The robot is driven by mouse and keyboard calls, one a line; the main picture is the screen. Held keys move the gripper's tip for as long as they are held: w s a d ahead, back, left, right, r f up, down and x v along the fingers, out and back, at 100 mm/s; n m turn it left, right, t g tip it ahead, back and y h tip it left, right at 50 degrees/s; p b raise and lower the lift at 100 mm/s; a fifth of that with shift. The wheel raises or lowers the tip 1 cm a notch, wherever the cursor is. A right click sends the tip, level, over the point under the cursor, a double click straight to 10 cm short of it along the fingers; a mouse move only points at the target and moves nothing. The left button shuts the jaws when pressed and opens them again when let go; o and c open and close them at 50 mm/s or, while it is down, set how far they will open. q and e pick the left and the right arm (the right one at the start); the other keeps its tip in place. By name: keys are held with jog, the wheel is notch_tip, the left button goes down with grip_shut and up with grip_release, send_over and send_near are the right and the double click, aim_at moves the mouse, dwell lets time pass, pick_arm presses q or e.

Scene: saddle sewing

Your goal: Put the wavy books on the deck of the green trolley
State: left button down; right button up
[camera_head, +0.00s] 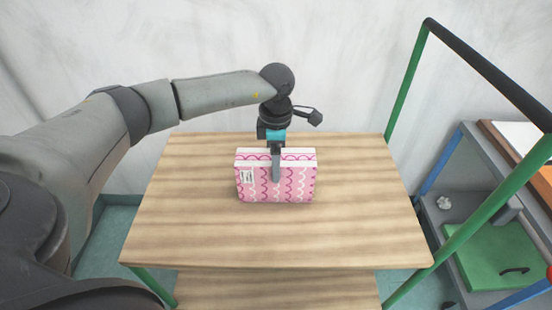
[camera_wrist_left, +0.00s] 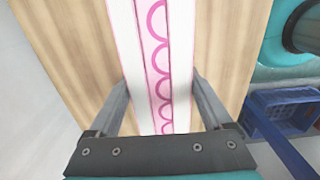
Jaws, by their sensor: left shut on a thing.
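The wavy books (camera_head: 298,184), pink with white and magenta waves, stand upright close together, one behind the other, at the middle of the wooden deck (camera_head: 190,230) of the green trolley. Their bottom edge appears to be at the deck; I cannot tell if it fully rests there. My left gripper (camera_head: 275,164) reaches down from above and is shut on the books, one finger showing across the front cover. In the left wrist view the fingers (camera_wrist_left: 159,84) flank the books' edges (camera_wrist_left: 157,50). The far finger is hidden in the head view. My right gripper is not in view.
The trolley's green frame rises at the right to a black handle bar (camera_head: 485,70). Beyond it stands a grey unit (camera_head: 450,215) with a green board (camera_head: 500,258). The left wrist view shows a blue basket (camera_wrist_left: 285,112). The deck around the books is clear.

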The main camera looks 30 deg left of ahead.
pick_arm(q)
jog(key=shift+w, duration=0.1)
grip_release()
jog(key=shift+f, duration=0.1)
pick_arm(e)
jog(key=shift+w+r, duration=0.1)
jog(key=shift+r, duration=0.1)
pick_arm(q)
jog(key=shift+r, duration=0.45)
notch_tip(320, 180, up, 11)
jog(key=p, duration=0.3)
jog(key=shift+r+p, duration=0.2)
jog(key=shift+p, duration=0.2)
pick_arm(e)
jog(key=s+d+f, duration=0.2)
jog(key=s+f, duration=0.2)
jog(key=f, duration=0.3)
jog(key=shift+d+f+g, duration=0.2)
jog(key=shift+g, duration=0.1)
